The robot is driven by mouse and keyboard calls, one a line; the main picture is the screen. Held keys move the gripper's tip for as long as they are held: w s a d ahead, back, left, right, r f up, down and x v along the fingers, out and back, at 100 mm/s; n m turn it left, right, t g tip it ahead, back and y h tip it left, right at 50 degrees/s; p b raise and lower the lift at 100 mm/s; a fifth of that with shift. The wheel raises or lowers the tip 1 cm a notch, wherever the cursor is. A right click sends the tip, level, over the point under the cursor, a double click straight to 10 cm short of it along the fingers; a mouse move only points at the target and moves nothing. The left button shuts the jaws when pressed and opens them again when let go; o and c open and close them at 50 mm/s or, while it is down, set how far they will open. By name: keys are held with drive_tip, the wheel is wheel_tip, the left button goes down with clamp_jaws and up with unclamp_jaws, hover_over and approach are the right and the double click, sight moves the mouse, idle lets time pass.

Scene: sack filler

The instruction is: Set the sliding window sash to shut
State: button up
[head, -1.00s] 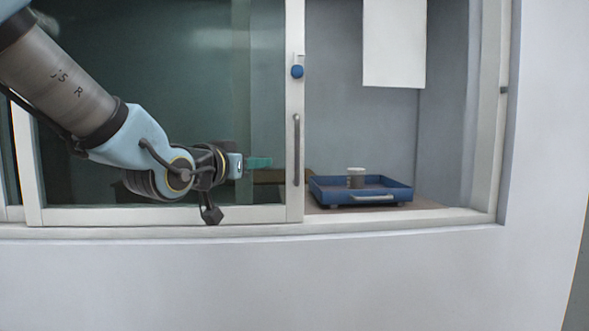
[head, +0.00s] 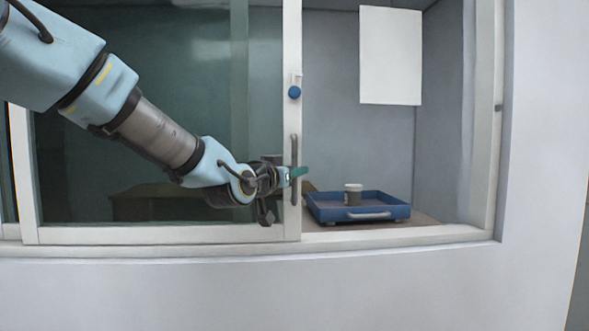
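The sliding window sash is a glass pane in a white frame (head: 291,120) on the left side of the opening. Its right stile stands near the middle of the picture, and the right part of the opening is uncovered. A grey vertical handle (head: 294,150) and a round blue knob (head: 294,92) are on that stile. My gripper (head: 300,172) has its green fingertips at the handle, across the stile. I cannot tell whether the fingers are around the handle, touching it, or open or shut.
Behind the opening, a blue tray (head: 385,213) with a grey handle holds a small lidded jar (head: 353,195). A white sheet (head: 390,55) hangs on the back wall. The right jamb (head: 487,120) is clear of the sash.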

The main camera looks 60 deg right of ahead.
drive_tip(key=shift+c, duration=0.2)
clamp_jaws()
idle(1.3)
